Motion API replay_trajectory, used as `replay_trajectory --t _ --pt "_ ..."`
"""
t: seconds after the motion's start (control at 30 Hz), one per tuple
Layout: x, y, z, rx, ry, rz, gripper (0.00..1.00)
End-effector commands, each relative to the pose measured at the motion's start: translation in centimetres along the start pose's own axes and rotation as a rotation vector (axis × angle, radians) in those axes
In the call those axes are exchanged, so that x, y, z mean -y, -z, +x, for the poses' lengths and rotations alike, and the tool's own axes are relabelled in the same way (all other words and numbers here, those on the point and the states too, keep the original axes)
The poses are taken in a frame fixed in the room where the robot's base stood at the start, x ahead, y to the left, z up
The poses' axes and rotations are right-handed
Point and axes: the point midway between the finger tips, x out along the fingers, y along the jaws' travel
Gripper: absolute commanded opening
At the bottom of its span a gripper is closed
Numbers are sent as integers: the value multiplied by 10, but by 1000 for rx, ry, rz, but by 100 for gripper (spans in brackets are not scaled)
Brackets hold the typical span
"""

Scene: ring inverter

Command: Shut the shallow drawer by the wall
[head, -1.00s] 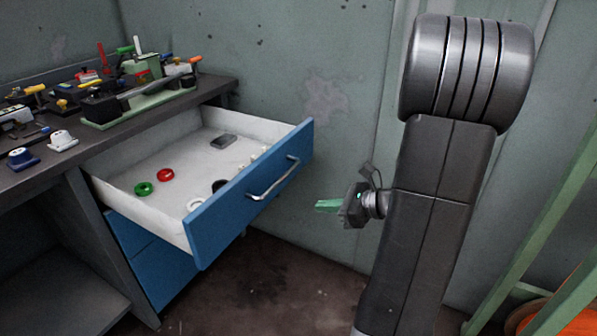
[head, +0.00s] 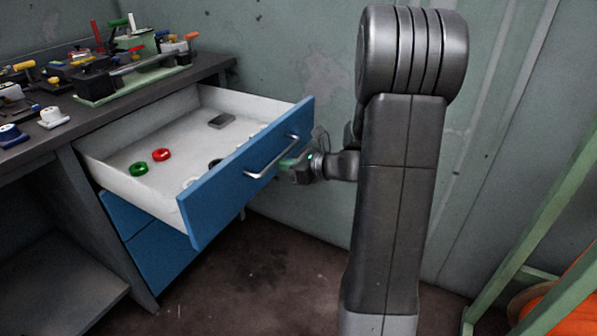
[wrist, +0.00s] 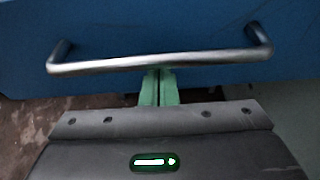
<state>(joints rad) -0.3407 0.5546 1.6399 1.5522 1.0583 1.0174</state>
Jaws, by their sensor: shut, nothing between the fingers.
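The open shallow drawer (head: 246,178) has a blue front and white sides, and stands pulled out of the bench beside the wall. It holds a green ring (head: 138,169), a red ring (head: 161,155) and a dark grey block (head: 221,121). Its metal bar handle (head: 272,160) also spans the wrist view (wrist: 160,64). My gripper (head: 288,162) is shut and empty, with its green fingertips right at the handle. In the wrist view the fingertips (wrist: 160,86) sit together just below the bar. I cannot tell whether they touch the bar or the drawer front.
The workbench (head: 60,130) carries a green-based fixture (head: 135,80) and several small tools. Shut blue drawers (head: 160,262) lie below the open one. The wall (head: 300,50) stands close behind. A green metal frame (head: 545,235) and something orange are at the right. The floor in front is clear.

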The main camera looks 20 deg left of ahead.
Motion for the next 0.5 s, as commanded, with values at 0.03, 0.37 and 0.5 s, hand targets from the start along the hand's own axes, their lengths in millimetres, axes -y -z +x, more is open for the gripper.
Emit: replay_trajectory --t 0.03,0.37,0.5 --pt "0 -1 6 1 -2 -2 0" --pt "0 -4 13 -1 0 1 0" --pt "0 -4 13 0 0 0 0"
